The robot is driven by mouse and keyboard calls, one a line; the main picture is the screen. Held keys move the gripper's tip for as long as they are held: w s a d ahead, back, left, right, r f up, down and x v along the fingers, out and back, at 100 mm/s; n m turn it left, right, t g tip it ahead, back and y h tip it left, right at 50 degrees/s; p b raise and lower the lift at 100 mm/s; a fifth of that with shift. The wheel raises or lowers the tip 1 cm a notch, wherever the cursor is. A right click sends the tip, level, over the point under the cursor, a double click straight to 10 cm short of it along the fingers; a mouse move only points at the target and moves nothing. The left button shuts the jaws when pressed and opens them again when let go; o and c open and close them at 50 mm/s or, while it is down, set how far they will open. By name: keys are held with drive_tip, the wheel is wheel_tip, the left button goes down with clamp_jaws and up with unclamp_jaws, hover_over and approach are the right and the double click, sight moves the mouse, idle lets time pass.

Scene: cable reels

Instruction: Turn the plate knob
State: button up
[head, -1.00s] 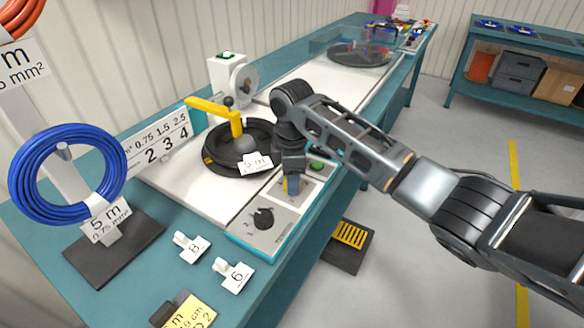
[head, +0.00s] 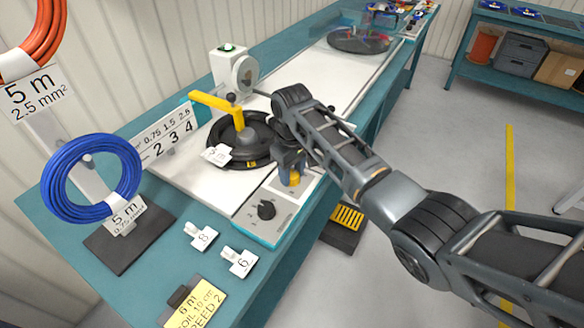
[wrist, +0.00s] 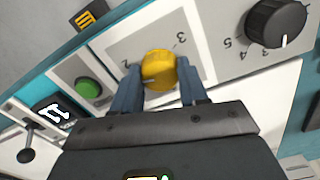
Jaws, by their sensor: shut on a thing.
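The yellow knob (wrist: 158,70) sits on a light panel plate with printed numbers, of which 2 and 3 can be read in the wrist view. It also shows in the head view (head: 294,178), partly hidden by my gripper. My gripper (wrist: 160,85) is shut on the yellow knob, one finger on each side. In the head view my gripper (head: 292,170) points down at the control panel (head: 250,222). A black knob (wrist: 276,27) with a numbered scale sits beside it on the same panel and also shows in the head view (head: 266,210).
A green button (wrist: 88,87) and a small lever (wrist: 27,143) lie on the panel's other side. The black turntable (head: 262,160) with a yellow arm (head: 222,105) stands behind. A blue cable coil (head: 92,178) hangs at left.

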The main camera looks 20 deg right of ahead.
sight(292, 174)
drive_tip(key=shift+m, duration=1.2)
drive_tip(key=o, duration=1)
drive_tip(key=shift+o, duration=0.2)
drive_tip(key=shift+r+b, duration=0.4)
drive_tip(key=shift+r, duration=3.55)
